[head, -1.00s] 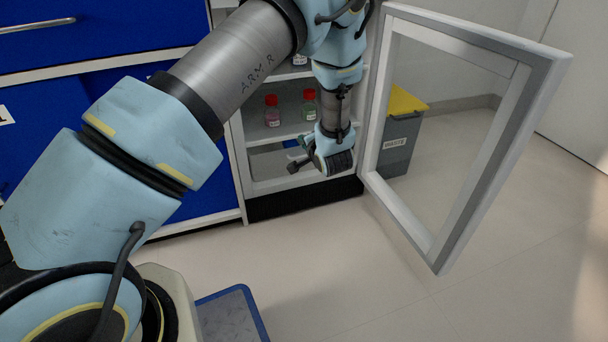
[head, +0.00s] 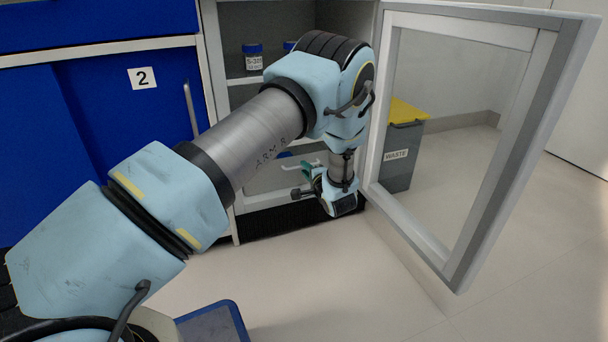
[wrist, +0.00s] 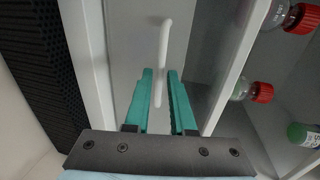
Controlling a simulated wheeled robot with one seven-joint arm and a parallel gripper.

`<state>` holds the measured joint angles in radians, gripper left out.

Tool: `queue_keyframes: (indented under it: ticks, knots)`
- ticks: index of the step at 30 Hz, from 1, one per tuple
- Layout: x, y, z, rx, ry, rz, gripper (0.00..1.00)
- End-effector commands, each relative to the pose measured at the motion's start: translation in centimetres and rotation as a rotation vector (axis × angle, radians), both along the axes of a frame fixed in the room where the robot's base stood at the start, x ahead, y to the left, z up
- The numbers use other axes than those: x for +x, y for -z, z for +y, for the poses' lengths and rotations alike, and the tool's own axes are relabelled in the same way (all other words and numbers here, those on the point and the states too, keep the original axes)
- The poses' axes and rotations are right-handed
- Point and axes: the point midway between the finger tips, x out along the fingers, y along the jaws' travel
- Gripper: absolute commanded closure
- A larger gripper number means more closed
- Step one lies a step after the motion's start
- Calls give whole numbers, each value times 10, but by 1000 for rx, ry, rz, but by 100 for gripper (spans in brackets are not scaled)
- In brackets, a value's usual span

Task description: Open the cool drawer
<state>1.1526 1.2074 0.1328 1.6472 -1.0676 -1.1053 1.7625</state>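The cool drawer (head: 264,181) is the grey front at the bottom of the open cabinet; it also fills the middle of the wrist view (wrist: 205,50). Its white bar handle (wrist: 163,48) stands out from the front. My gripper (wrist: 162,75) is open, with one teal finger on each side of the handle. The lower part of the bar lies between the fingers, with a narrow gap visible on both sides. In the head view my gripper (head: 308,172) is at the drawer front, partly hidden by my wrist. The drawer looks closed.
The glass cabinet door (head: 452,262) stands open to the right of my arm. Shelves above the drawer hold bottles, including a blue-capped one (head: 253,57) and a red-capped one (wrist: 262,92). A waste bin (head: 400,160) stands behind the door. The floor in front is clear.

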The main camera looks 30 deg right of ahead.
Motion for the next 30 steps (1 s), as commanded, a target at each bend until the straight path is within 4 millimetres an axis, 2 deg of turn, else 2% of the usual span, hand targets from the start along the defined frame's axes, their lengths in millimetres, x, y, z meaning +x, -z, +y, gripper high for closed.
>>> queue_keyframes:
  ticks: [6, 14, 21, 30]
  knots:
    - [16, 4, -2, -1, 1, 0, 77]
    - [17, 3, -2, 0, 1, 0, 77]
    - [17, 3, -2, 0, 1, 0, 100]
    - [17, 3, -2, 0, 1, 0, 100]
